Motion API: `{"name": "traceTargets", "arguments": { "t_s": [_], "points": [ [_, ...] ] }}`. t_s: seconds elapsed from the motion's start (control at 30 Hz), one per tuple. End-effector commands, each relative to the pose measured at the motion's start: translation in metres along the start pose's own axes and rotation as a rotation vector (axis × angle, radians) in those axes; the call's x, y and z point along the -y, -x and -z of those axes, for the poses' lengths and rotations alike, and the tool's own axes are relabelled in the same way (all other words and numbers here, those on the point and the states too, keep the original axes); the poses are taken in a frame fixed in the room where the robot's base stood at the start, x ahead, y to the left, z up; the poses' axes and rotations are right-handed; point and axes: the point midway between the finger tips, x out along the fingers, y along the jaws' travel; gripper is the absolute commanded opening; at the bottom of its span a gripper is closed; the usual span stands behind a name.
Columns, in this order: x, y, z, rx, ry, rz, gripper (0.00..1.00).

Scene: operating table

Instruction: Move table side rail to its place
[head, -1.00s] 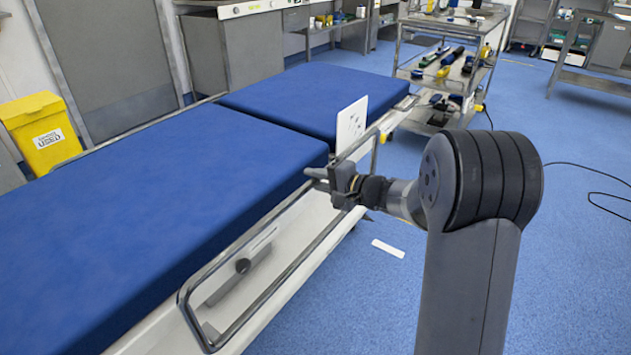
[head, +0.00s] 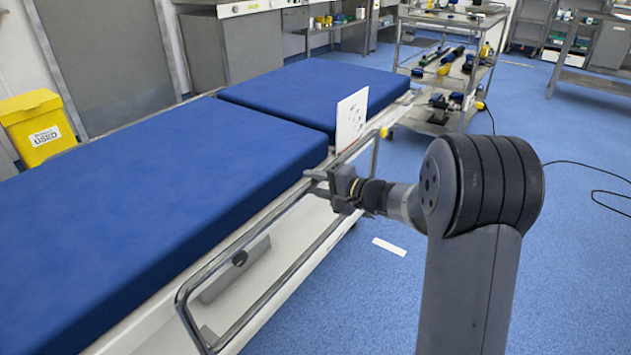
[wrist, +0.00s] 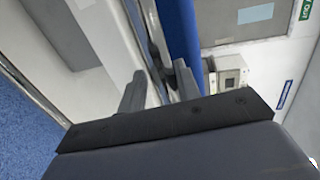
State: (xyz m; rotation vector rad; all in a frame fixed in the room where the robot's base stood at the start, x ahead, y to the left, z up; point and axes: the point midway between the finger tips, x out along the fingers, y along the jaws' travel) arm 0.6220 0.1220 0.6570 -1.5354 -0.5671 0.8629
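The side rail (head: 217,261) is a grey metal loop along the near long side of the operating table, below the blue mattress (head: 150,185). My gripper (head: 314,181) is at the far part of the rail's upper bar in the head view. In the wrist view my gripper (wrist: 160,78) shows its two dark fingers apart, with a grey bar (wrist: 154,42) running up to the gap between them. I see no firm contact of both fingers on the bar. The exact meeting point is small and partly hidden.
A white panel (head: 351,119) stands upright at the table's edge, just beyond my gripper. A steel trolley (head: 452,75) with tools stands behind. A yellow bin (head: 38,126) is at the far left. The blue floor (head: 575,240) to the right is mostly clear, apart from a black cable.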

Motion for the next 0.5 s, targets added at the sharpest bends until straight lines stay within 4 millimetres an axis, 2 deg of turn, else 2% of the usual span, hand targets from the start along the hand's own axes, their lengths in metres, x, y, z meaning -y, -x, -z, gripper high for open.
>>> {"name": "traceTargets", "arguments": {
  "t_s": [0.17, 0.37, 0.5],
  "points": [
    [-0.001, -0.001, -0.001, 0.001, -0.001, -0.002, 0.40],
    [0.001, 0.000, 0.000, 0.000, 0.000, 0.002, 0.40],
    [0.002, 0.010, 0.001, -0.003, 0.000, 0.002, 0.40]
  ]
}}
